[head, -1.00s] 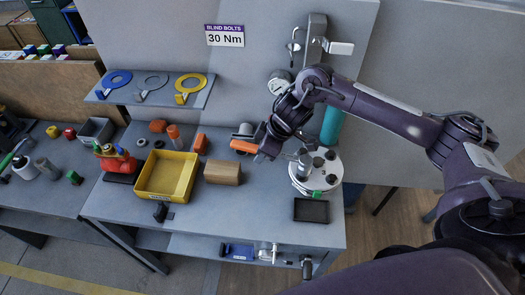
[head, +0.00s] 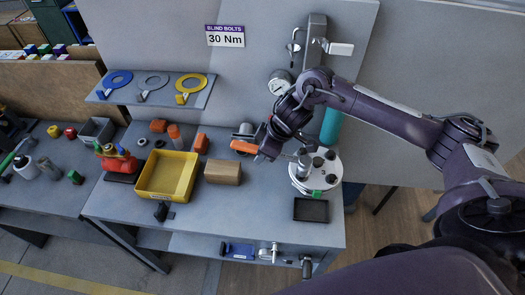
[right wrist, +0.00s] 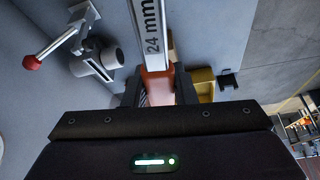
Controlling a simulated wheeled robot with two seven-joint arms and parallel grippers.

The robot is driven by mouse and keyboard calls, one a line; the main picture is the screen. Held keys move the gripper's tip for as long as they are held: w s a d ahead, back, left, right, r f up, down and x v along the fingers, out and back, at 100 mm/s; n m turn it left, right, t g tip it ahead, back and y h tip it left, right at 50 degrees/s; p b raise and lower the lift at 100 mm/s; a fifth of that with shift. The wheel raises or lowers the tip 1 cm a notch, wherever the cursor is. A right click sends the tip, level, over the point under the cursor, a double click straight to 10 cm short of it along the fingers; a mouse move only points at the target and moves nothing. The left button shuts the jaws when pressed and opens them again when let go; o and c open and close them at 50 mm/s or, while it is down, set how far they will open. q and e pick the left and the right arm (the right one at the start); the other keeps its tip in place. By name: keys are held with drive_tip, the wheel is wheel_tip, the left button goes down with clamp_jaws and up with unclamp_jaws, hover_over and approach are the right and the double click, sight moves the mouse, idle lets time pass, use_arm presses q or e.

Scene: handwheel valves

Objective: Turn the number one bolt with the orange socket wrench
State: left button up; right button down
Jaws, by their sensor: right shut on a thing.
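My right gripper (head: 264,150) is shut on the orange socket wrench (head: 243,147), whose orange handle sticks out to its left. In the right wrist view the wrench (right wrist: 152,38) has a grey shaft marked "24 mm", and its orange grip sits between my fingers (right wrist: 158,88). The wrench's head end is at the left side of the round white flange (head: 326,183), where a grey upright socket (head: 303,162) shows. I cannot tell whether it is fully seated on a bolt. Several dark bolts or holes show on the flange top; no bolt number is readable. My left gripper is out of view.
A black tray (head: 311,210) lies in front of the flange. A cardboard-brown block (head: 222,172) and a yellow bin (head: 149,193) stand to the left. A gauge (head: 281,82) and a teal cylinder (head: 331,125) are behind. A "30 Nm" sign (head: 225,36) hangs on the back panel.

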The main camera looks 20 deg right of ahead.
drive_tip(key=shift+f+b, duration=0.6)
drive_tip(key=shift+f, duration=0.55)
drive_tip(key=shift+s+a+n+g+y+p, duration=0.75)
drive_tip(key=shift+s+a+n+g, duration=0.8)
drive_tip(key=shift+s+n, duration=2.65)
drive_tip(key=s+d+n+g+h+p, duration=0.2)
drive_tip(key=s+d+n+p, duration=0.3)
drive_tip(key=s+n, duration=0.4)
drive_tip(key=shift+s+d+n+g, duration=0.15)
drive_tip(key=shift+n+g, duration=0.7)
drive_tip(key=shift+n, duration=0.25)
